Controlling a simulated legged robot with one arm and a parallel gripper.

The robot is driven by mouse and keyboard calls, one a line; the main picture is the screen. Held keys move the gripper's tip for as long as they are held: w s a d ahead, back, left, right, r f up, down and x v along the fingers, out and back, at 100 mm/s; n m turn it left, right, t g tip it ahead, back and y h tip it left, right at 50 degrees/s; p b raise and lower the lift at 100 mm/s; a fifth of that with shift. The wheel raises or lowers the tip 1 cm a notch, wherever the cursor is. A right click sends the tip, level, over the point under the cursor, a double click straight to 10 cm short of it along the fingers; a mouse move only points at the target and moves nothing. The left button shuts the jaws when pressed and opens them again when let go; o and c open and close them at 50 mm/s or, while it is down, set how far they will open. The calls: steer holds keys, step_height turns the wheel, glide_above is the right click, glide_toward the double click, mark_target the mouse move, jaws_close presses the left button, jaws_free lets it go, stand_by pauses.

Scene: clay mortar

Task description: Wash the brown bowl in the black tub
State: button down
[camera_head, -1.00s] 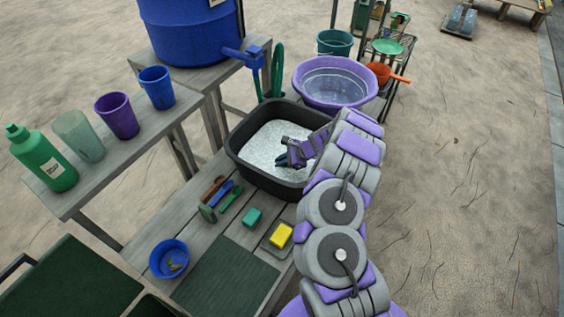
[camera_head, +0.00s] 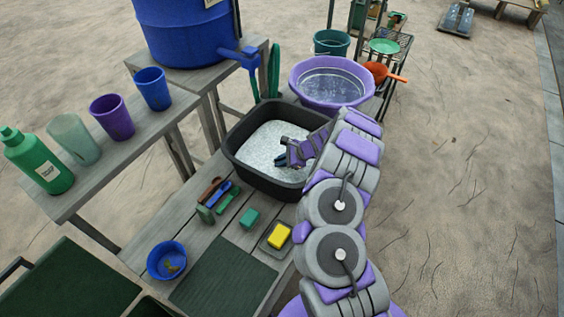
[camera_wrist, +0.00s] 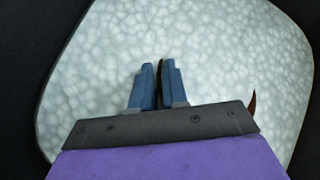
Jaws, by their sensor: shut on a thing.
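The black tub (camera_head: 262,180) stands on the slatted bench and is full of pale, foamy water (camera_head: 262,145). In the wrist view the foam fills the space below my gripper, with the tub's dark wall (camera_wrist: 22,60) around it. My gripper (camera_head: 280,160) is inside the tub, low at the foam. Its blue fingers (camera_wrist: 158,84) are close together on a thin brown edge. Another brown sliver (camera_wrist: 252,104) shows to the right of my gripper. These look like parts of the brown bowl's rim; the rest is hidden by my gripper and the foam. The bowl is not visible in the head view.
A purple basin (camera_head: 332,100) of clear water stands behind the tub. In front lie a yellow sponge (camera_head: 279,235), a teal block (camera_head: 249,218), brushes (camera_head: 215,193) and a blue bowl (camera_head: 167,260). Cups and a green bottle (camera_head: 38,160) stand on the left bench.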

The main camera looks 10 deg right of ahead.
steer(key=shift+a, duration=0.85)
steer(key=shift+d, duration=1.4)
steer(key=shift+a, duration=1.4)
steer(key=shift+d, duration=0.7)
step_height(320, 180, up, 21)
steer(key=p, duration=1.4)
steer(key=shift+f, duration=0.15)
